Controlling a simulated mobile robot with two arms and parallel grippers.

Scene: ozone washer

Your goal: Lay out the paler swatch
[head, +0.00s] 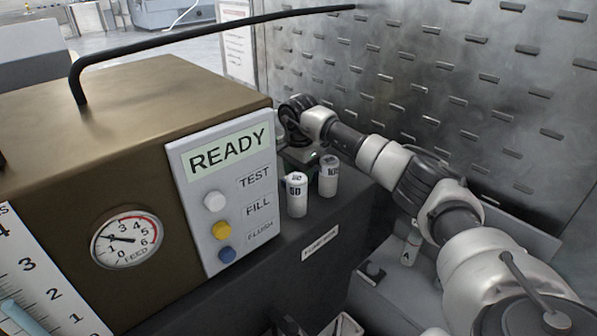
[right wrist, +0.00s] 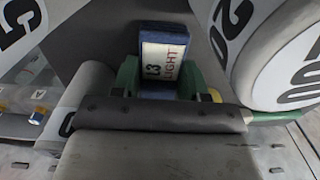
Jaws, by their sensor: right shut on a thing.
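No colour swatch can be made out clearly in either view. In the right wrist view a blue block (right wrist: 166,62) with a white label reading "L3" and "…IGHT" sits between green parts. My right gripper (right wrist: 160,84) is shut on this block. In the head view my right arm reaches to the far end of the dark ledge, and my right gripper (head: 303,156) is small and partly hidden behind the white cylinders there. What it holds is not clear in that view. My left gripper is not in view.
A brown machine (head: 130,90) stands left, its panel (head: 228,190) reading READY, with white, yellow and blue buttons. Two white cylinders (head: 296,195) (head: 328,176) stand on the dark ledge (head: 290,240) beside it. A slotted metal wall (head: 440,70) closes off the back.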

